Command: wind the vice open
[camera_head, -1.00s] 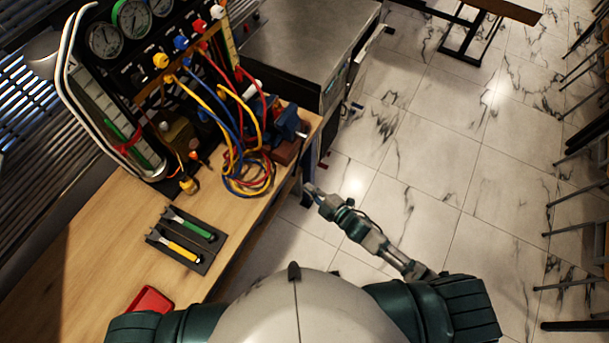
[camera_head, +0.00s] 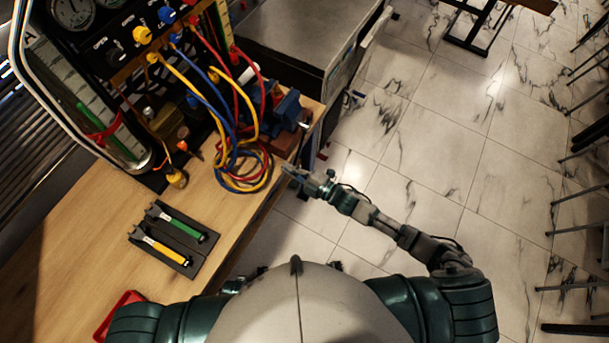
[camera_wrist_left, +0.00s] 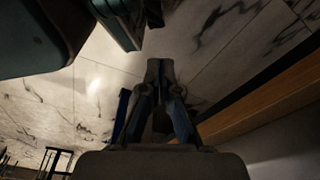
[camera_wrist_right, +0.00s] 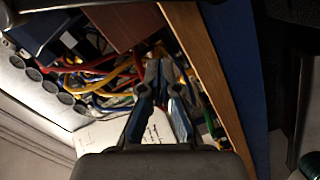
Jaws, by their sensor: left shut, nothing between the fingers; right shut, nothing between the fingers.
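The blue vice (camera_head: 286,108) stands on a reddish-brown block (camera_head: 283,143) at the bench's right edge, partly behind cables. A small light tip, perhaps its handle, sticks out on its right; the jaw gap is too small to tell. My right gripper (camera_head: 290,172) is shut and empty, just off the bench edge, below and apart from the vice. In the right wrist view the shut fingers (camera_wrist_right: 157,70) point toward the block (camera_wrist_right: 125,22), with a blue part (camera_wrist_right: 45,32) at upper left. My left gripper (camera_wrist_left: 158,72) is shut and empty over the floor beside a wooden edge.
Yellow, red and blue cables (camera_head: 240,165) hang from the gauge panel (camera_head: 115,45) and coil on the wooden bench (camera_head: 90,240) near the vice. A dark holder with green and yellow tools (camera_head: 172,240) and a red tray (camera_head: 118,312) lie nearer me.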

